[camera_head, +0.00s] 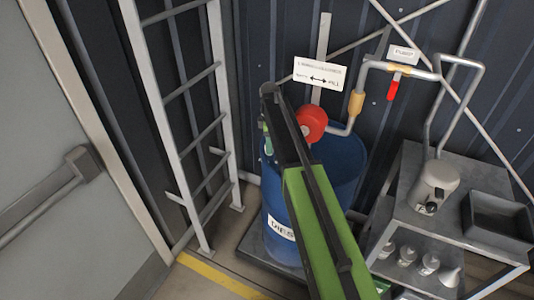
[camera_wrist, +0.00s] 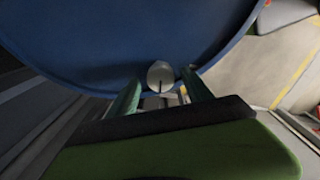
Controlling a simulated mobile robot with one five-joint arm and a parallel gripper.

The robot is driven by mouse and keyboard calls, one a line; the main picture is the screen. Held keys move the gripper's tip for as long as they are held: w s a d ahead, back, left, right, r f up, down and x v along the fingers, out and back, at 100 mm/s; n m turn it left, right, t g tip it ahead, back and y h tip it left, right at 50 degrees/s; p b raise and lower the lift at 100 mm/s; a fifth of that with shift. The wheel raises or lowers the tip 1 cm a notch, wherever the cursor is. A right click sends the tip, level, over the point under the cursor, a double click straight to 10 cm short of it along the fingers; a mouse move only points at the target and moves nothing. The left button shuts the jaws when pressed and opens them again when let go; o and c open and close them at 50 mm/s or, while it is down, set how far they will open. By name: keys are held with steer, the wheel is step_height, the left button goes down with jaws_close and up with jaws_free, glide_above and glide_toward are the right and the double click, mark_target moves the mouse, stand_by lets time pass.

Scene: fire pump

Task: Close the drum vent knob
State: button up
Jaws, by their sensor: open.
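The drum vent knob (camera_wrist: 161,75) is a small pale round cap with a dark line across it. It sits near the rim of the blue drum (camera_wrist: 140,35) in the wrist view. My gripper (camera_wrist: 160,80) is open, with one green finger on each side of the knob; I cannot tell if either finger touches it. In the head view, the blue drum (camera_head: 340,172) stands against the wall and my arm crosses in front of it. There the knob is hidden, and only a bit of my gripper (camera_head: 267,138) shows past the arm's end.
A red round pump part (camera_head: 312,123) and pipes rise above the drum, behind my arm. A white sign (camera_head: 318,73) hangs above. A ladder (camera_head: 190,125) stands left of the drum. A grey shelf (camera_head: 403,215) with a container and black tray (camera_head: 498,218) stands right.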

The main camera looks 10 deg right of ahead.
steer(key=shift+f, duration=0.3)
steer(key=shift+c, duration=0.5)
jaws_close()
steer(key=shift+a, duration=0.25)
steer(key=shift+d+m, duration=0.2)
steer(key=shift+m, duration=0.1)
steer(key=m, duration=0.3)
steer(key=shift+w, duration=0.1)
steer(key=m, duration=0.6)
steer(key=shift+d+m, duration=0.1)
steer(key=shift+m, duration=0.3)
steer(key=m, duration=0.5)
steer(key=shift+m, duration=2.2)
